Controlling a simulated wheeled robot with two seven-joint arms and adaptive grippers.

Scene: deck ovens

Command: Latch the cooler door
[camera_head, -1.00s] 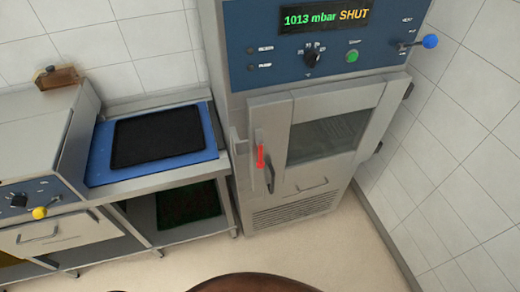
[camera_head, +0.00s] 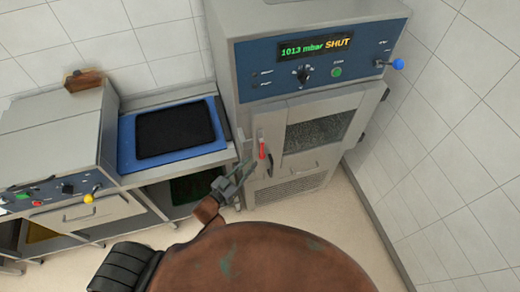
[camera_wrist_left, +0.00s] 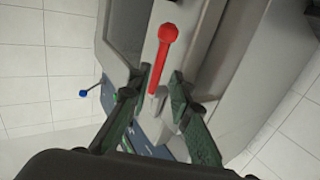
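The cooler door (camera_head: 345,103) is the front of a steel cabinet and looks closed against its frame; its display reads SHUT. A red latch handle (camera_head: 262,149) stands near upright on the door's left side. In the left wrist view the red handle (camera_wrist_left: 161,62) with its round knob lies ahead, between and beyond the fingertips. My left gripper (camera_head: 240,171) is just below and left of the handle; in the left wrist view its fingers (camera_wrist_left: 155,82) are spread and empty. I cannot tell whether they touch the handle. My right gripper does not show.
The blue control panel (camera_head: 315,60) with a blue-knobbed lever (camera_head: 397,64) is above the door. A blue-rimmed counter with a black tray (camera_head: 175,128) stands left of the cabinet. A tiled wall (camera_head: 450,140) is close on the right. The floor in front is partly hidden by my body.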

